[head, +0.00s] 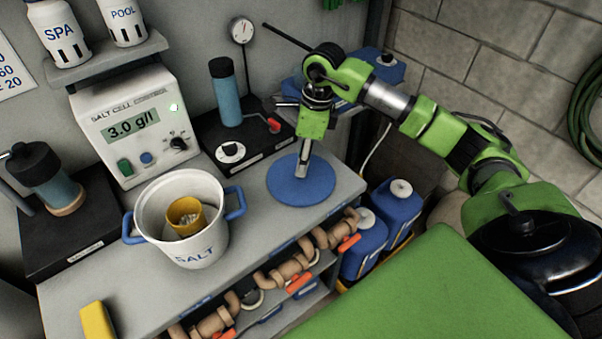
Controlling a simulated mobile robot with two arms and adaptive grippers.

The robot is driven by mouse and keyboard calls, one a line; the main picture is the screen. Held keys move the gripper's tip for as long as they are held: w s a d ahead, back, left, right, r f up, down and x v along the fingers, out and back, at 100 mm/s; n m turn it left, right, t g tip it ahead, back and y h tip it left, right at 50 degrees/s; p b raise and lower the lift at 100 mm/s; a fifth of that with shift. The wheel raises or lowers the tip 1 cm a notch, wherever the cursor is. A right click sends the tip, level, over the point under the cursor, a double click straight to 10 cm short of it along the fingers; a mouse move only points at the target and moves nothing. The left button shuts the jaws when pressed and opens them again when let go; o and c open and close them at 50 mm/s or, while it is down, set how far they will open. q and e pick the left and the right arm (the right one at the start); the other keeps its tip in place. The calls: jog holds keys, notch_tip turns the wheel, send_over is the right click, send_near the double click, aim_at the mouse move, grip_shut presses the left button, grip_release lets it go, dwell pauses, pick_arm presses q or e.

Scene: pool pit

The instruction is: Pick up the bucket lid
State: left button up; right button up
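The round blue bucket lid (284,188) lies at the right end of the grey counter, and looks flat. My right gripper (302,172) points down over the lid's upper right part, its tips at or very near the lid's surface. The fingers show as one narrow grey piece, so I cannot tell whether they are open or shut, or whether they grip a handle. The white salt bucket (197,250) with blue handles stands open to the left of the lid. A yellow cup (185,216) sits inside it. My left gripper is not in view.
A salt cell control box (134,125) and a blue cylinder on a black base (226,98) stand behind. A yellow block (97,321) is at the front left. Pipes with orange handles (300,283) run below the counter edge. Blue jugs (398,208) stand at the right.

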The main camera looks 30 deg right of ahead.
notch_tip(320, 180, down, 2)
jog(key=shift+w+f, duration=0.1)
jog(key=shift+f, duration=0.05)
jog(key=shift+a+f, duration=0.1)
jog(key=shift+f, duration=0.25)
jog(key=shift+c, duration=1.2)
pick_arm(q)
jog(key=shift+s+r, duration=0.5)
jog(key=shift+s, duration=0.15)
pick_arm(e)
grip_shut()
jog(key=shift+r, duration=0.1)
